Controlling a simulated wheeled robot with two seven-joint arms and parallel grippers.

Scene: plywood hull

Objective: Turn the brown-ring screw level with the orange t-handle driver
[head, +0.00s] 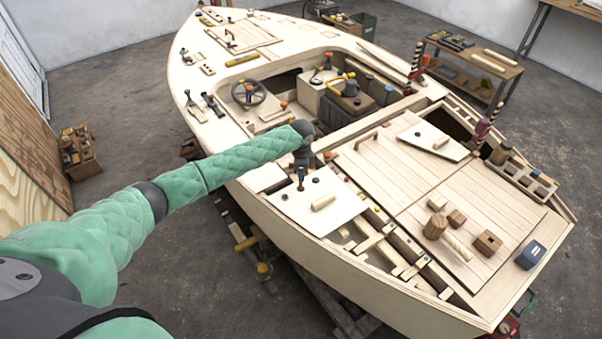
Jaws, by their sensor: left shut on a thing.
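My left gripper (301,168) reaches in from the left and points down over a pale plywood panel (320,212) on the near side of the hull. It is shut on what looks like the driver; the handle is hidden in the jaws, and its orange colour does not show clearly. A thin dark shaft (300,185) comes down below the jaws to the panel's far part. I cannot tell whether its tip touches a screw. The brown ring is too small or hidden to make out. My right gripper is not in view.
Open slots between ribs lie to the right.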

